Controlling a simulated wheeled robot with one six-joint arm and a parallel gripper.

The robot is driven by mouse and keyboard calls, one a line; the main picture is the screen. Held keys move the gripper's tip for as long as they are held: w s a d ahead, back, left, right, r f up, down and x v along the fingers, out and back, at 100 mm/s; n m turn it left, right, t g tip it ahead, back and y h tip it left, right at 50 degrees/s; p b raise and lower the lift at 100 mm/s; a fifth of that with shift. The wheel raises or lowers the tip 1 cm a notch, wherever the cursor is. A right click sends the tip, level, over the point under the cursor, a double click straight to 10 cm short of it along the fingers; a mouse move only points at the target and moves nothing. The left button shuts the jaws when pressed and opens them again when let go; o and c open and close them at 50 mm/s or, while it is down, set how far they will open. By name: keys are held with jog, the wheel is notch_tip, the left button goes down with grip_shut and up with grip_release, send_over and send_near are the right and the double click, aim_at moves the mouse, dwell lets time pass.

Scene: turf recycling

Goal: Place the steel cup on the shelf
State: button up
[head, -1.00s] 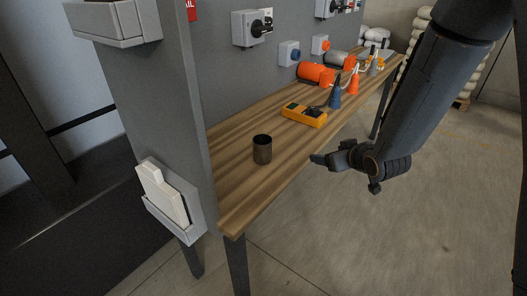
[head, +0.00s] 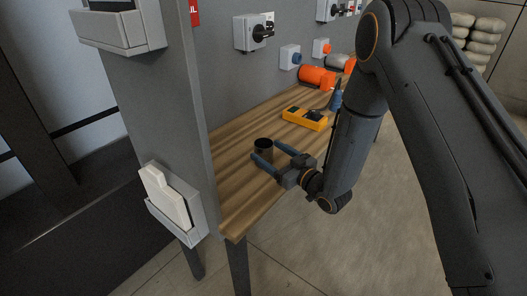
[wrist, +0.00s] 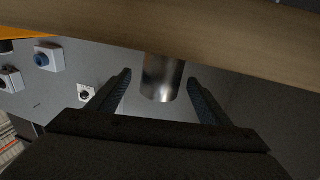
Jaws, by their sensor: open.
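The steel cup (head: 263,144) stands upright on the wooden shelf (head: 238,205), near its near end. My gripper (head: 267,150) is open and low over the shelf, with its two fingers pointing at the cup. One finger reaches along the cup's left side and the other along its right side. In the wrist view, which is turned over, the shiny cup (wrist: 161,79) shows between the two spread fingers. The lower part of the cup is partly hidden in the head view.
A yellow meter (head: 305,118) lies on the shelf behind the cup. An orange cylinder (head: 317,77) and a blue-tipped object (head: 335,101) are farther back. A grey wall panel (head: 222,90) with switch boxes borders the left side. The shelf in front of the cup is clear.

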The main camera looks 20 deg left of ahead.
jog(key=shift+p+x, duration=0.45)
jog(key=shift+x, duration=1.15)
jog(key=shift+s, duration=0.1)
jog(key=c, duration=1.3)
jog(key=shift+r, duration=0.15)
